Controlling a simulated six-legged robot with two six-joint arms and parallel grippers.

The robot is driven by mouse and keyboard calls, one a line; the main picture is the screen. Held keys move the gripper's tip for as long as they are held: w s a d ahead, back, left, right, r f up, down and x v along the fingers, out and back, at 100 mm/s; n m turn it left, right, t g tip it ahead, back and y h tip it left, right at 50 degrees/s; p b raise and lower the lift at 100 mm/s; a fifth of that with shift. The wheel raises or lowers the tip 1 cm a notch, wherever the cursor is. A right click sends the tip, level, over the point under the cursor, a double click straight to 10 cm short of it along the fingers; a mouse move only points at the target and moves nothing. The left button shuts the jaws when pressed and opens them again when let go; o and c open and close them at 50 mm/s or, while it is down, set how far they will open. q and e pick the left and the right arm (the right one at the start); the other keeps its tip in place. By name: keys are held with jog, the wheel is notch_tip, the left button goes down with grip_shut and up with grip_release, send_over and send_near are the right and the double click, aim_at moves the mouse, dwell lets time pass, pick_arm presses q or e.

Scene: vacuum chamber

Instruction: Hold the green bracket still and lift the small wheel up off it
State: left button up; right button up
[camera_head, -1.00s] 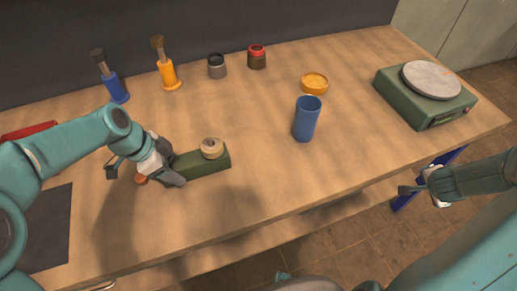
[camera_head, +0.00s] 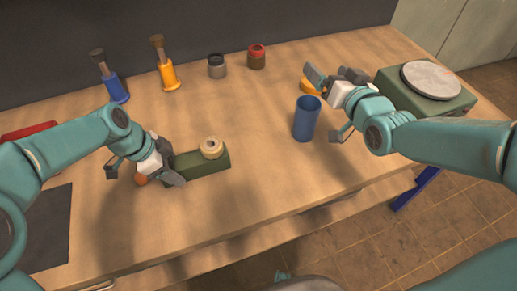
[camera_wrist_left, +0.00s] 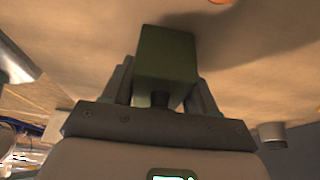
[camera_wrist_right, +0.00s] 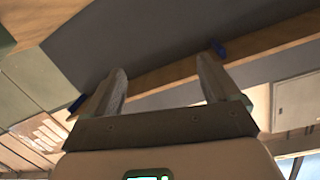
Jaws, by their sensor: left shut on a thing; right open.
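The green bracket (camera_head: 200,164) lies on the table left of the middle in the head view. The small cream wheel (camera_head: 211,147) sits on top of it, near its right part. My left gripper (camera_head: 172,174) is shut on the bracket's left end. In the left wrist view the bracket (camera_wrist_left: 166,60) stands between the two fingers (camera_wrist_left: 163,88).
A blue cup (camera_head: 306,119) stands right of the bracket, below my right gripper. A green scale (camera_head: 408,92) stands at the right. Bottles and jars line the back. The table between bracket and cup is clear.

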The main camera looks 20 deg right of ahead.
jog(key=s+a+f+n+g+y, duration=0.1)
jog(key=a+f+n+y, duration=0.2)
jog(key=a+n+y, duration=0.5)
jog(key=n+g+y, duration=0.2)
jog(key=n+g, duration=0.2)
jog(key=g, duration=0.2)
send_near(220, 147)
jog(key=x, duration=1.1)
jog(key=shift+f, duration=0.1)
jog(key=c, duration=1.4)
jog(key=shift+r, duration=3.35)
